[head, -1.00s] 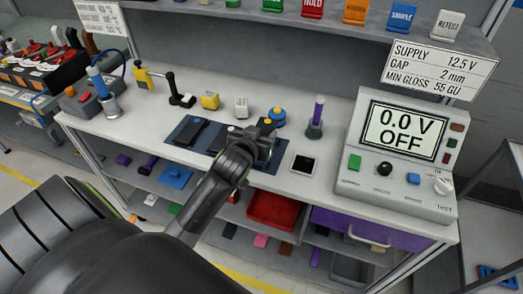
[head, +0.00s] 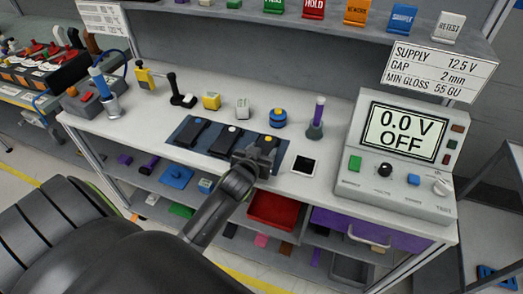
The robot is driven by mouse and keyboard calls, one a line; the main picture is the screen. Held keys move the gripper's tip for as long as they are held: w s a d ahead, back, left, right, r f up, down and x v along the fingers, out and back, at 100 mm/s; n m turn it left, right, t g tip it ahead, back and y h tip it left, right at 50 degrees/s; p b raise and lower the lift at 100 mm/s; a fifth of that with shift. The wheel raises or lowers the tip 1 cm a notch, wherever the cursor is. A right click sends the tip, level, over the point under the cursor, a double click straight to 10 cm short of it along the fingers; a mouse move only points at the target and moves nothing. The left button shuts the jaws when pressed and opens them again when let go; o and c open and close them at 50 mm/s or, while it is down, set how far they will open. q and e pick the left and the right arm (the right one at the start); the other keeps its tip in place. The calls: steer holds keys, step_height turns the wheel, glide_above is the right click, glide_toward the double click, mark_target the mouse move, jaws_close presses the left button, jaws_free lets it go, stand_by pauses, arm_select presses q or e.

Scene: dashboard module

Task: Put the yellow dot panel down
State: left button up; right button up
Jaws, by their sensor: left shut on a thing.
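The yellow dot panel (head: 273,142) is a dark flat panel with a small yellow-orange dot at its far end. It is at the right end of the dark blue mat (head: 177,131) on the bench. My left gripper (head: 260,155) is shut on its near end and covers that part. The panel looks low at the mat, but I cannot tell whether it touches. My right gripper is not in view.
A white-framed black square (head: 303,166) lies right of the mat. A blue-and-yellow round piece (head: 278,118) and a purple-topped tool in a stand (head: 317,118) are behind. The test unit (head: 402,150) reads 0.0 V OFF at the right. A shelf overhangs the back.

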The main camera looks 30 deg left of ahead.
arm_select(q)
steer(key=o, duration=1)
steer(key=shift+f+b, duration=0.1)
steer(key=shift+b, duration=0.2)
steer(key=b+v, duration=0.1)
steer(key=v, duration=0.7)
steer(key=b+v, duration=0.1)
steer(key=v, duration=0.8)
steer(key=shift+s+d+r, duration=0.15)
steer(key=shift+d+r, duration=0.05)
steer(key=shift+r, duration=0.1)
